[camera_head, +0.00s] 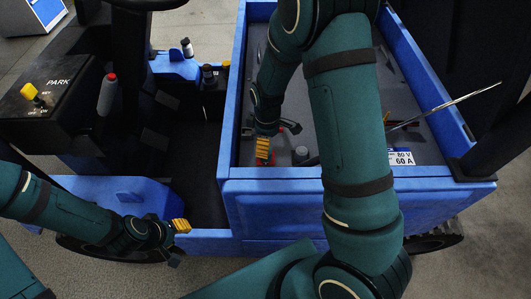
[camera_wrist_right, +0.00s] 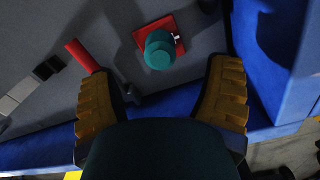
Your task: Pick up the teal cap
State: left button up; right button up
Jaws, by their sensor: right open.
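The teal cap (camera_wrist_right: 159,52) shows in the right wrist view, on a red square plate (camera_wrist_right: 150,33) with a small whitish part beside it. It lies ahead of the gap between the fingers of my right gripper (camera_wrist_right: 162,88), which is open and empty. In the head view my right gripper (camera_head: 264,148) is low inside the blue-walled bed, and a bit of red shows under its yellow fingers; the cap itself is hidden there. My left gripper (camera_head: 181,226) is over the blue front edge at the lower left, and its finger gap is not clear.
A red-handled tool (camera_wrist_right: 82,55) lies left of the cap. The blue bed wall (camera_wrist_right: 268,60) rises close to the right finger.

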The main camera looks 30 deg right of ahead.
jog(key=shift+w+a+f, duration=0.1)
jog(key=shift+f, duration=3.25)
jog(key=shift+c, duration=0.3)
jog(key=c, duration=0.7)
